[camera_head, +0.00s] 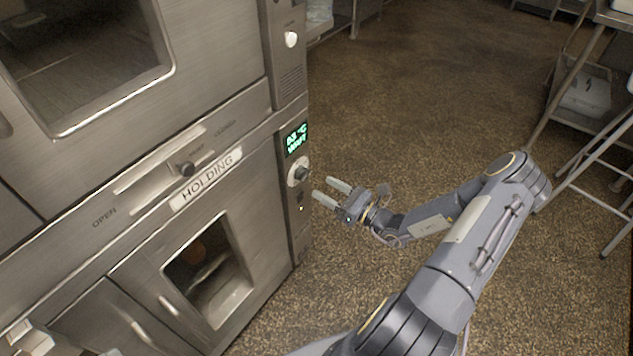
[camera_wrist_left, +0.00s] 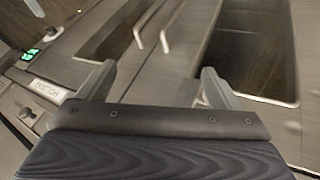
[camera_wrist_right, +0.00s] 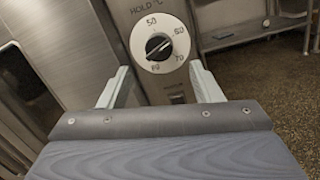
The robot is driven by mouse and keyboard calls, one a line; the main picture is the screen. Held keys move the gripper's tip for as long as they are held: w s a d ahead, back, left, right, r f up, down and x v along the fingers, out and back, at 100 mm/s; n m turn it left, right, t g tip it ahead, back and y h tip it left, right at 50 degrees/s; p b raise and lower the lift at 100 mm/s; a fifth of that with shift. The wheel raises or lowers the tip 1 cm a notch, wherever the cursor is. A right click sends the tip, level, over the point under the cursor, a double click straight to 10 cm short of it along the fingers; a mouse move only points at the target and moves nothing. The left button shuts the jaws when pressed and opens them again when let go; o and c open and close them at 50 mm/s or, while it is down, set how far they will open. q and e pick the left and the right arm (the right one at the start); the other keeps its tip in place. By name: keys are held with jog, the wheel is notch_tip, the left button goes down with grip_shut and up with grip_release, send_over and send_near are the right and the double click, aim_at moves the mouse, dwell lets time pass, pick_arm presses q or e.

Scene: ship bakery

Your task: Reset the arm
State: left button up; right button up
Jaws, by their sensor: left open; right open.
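My right gripper (camera_head: 331,196) is open and empty, just right of the control column of the steel holding cabinet (camera_head: 130,190). In the right wrist view the right gripper (camera_wrist_right: 160,88) has its fingers apart, with the temperature dial (camera_wrist_right: 160,45) showing between and beyond them. The dial also shows in the head view (camera_head: 298,174). My left gripper (camera_wrist_left: 155,85) is open and empty in the left wrist view, facing the cabinet front with its two door handles (camera_wrist_left: 150,35). In the head view a grey gripper part at the lower left edge (camera_head: 30,338) seems to be mine.
The cabinet has a lit green display (camera_head: 296,139), a slider knob (camera_head: 187,169) and a windowed lower door (camera_head: 212,270). An oven window (camera_head: 85,60) is above. A metal rack (camera_head: 590,130) stands at the right. The brown floor (camera_head: 430,90) between is clear.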

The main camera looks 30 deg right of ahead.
jog(key=shift+s+d, duration=0.25)
jog(key=shift+s, duration=0.45)
jog(key=s+a+r+n+g+y, duration=0.1)
jog(key=a+r+n+g+y, duration=0.5)
jog(key=a+n, duration=0.25)
jog(key=s+a+r+n+g+h, duration=0.3)
jog(key=s+a+r+n+g, duration=0.2)
jog(key=s+n, duration=0.35)
jog(key=s+a+r+n+g+h, duration=0.35)
jog(key=s+r+n, duration=0.3)
jog(key=n, duration=0.25)
jog(key=s+d+r+n+t+h, duration=0.2)
jog(key=s+n+t+h, duration=0.15)
jog(key=s+n, duration=0.25)
notch_tip(320, 180, up, 15)
jog(key=g+p, duration=0.1)
jog(key=p, duration=1.4)
jog(key=shift+p, duration=0.3)
